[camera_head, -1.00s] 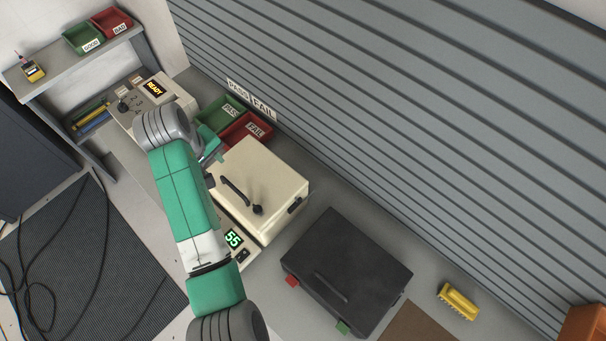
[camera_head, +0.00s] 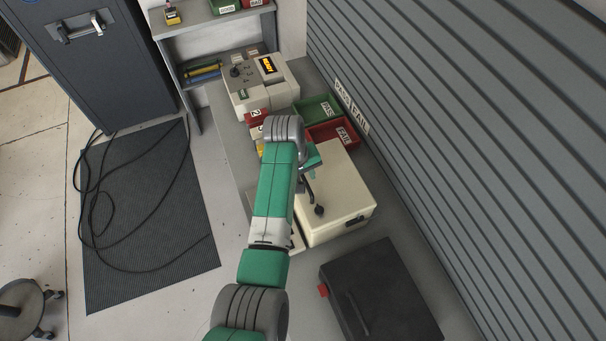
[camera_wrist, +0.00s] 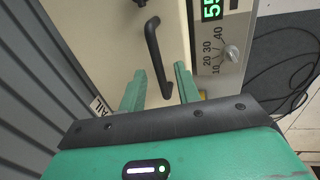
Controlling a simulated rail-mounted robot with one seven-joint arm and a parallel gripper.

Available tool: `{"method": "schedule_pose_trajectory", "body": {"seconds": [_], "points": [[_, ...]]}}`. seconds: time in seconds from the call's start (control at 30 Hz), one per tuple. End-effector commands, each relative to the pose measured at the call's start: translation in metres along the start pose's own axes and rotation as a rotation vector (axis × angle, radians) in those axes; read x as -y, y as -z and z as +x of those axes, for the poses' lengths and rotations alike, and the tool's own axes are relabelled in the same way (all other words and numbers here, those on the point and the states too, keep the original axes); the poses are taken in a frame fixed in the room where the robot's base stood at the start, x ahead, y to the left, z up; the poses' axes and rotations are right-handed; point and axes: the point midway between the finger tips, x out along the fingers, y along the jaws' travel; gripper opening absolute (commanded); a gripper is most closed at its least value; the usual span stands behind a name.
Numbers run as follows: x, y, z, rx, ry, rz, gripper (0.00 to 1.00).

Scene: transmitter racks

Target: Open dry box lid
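The dry box appears to be the cream box (camera_head: 340,190) on the bench, with its lid down. In the head view my wrist hides part of the handle.
Green PASS (camera_head: 318,109) and red FAIL (camera_head: 335,132) bins stand behind the box by the shutter wall (camera_head: 450,120). A black case (camera_head: 380,290) lies at the near right. A tester with a lit display (camera_head: 262,85) stands at the bench's far end.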

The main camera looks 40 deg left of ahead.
Motion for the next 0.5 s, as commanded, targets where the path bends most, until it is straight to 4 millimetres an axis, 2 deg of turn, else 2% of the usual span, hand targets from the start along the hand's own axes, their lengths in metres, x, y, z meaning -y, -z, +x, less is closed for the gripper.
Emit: {"method": "schedule_pose_trajectory", "body": {"seconds": [0.03,0.2,0.5], "points": [[0.0000,0.0000,-0.0001,0.000,0.000,0.000,0.33],[-0.0001,0.0000,-0.0002,0.000,0.000,0.000,0.00],[-0.0013,0.0000,-0.0023,0.000,0.000,0.001,0.00]]}}
